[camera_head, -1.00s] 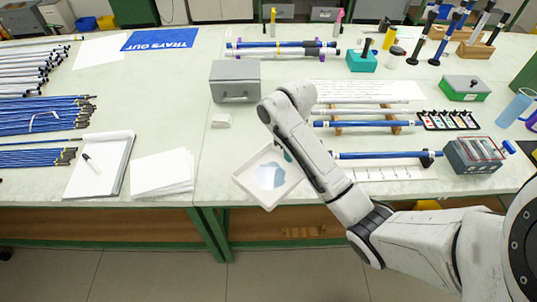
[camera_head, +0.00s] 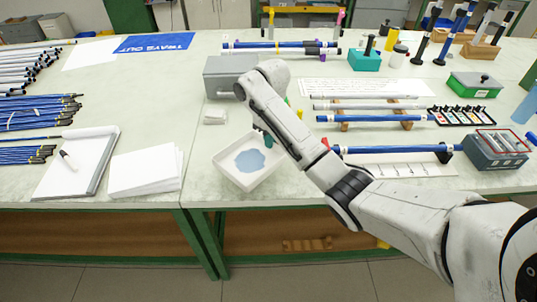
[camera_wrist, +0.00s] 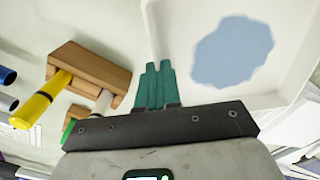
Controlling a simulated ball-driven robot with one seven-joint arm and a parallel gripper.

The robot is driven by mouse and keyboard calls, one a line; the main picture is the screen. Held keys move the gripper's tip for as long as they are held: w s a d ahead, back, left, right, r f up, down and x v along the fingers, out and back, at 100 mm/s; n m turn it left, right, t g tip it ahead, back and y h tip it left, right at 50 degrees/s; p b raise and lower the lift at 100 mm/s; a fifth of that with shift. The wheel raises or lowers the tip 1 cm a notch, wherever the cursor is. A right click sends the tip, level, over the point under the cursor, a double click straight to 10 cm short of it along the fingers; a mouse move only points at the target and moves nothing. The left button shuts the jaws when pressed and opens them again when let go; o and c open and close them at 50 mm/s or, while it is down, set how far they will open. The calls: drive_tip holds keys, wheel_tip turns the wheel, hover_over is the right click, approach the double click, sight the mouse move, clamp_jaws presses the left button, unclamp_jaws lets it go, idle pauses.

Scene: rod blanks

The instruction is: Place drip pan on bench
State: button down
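The drip pan (camera_head: 228,171) is a shallow white tray with a blue-grey patch of liquid inside. In the head view it is over the front part of the bench (camera_head: 200,190), inside its front edge. I cannot tell whether its underside touches the bench. In the wrist view the pan (camera_wrist: 205,15) fills the upper right. My gripper's green fingers (camera_wrist: 157,85) are close together on the pan's near-left wall, shut on it. In the head view my arm mostly hides the gripper (camera_head: 268,138).
A grey box (camera_head: 222,85) and a small white block (camera_head: 214,117) stand behind the pan. Paper sheets (camera_head: 147,170) lie left of it. Blue rods on wooden rests (camera_head: 370,119) and a white marked strip (camera_head: 400,169) lie to the right. Bare bench surrounds the pan's left and front.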

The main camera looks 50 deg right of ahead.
drive_tip(key=shift+w+d+f, duration=0.2)
drive_tip(key=shift+w+f, duration=0.2)
drive_tip(key=shift+f, duration=0.05)
drive_tip(key=shift+w+f, duration=0.1)
drive_tip(key=shift+f, duration=1.6)
drive_tip(key=shift+f, duration=0.15)
drive_tip(key=c, duration=1.3)
unclamp_jaws()
drive_tip(key=shift+c, duration=0.2)
wheel_tip(320, 180, up, 12)
drive_tip(key=p, duration=0.5)
drive_tip(key=shift+r, duration=0.2)
drive_tip(key=shift+d, duration=0.1)
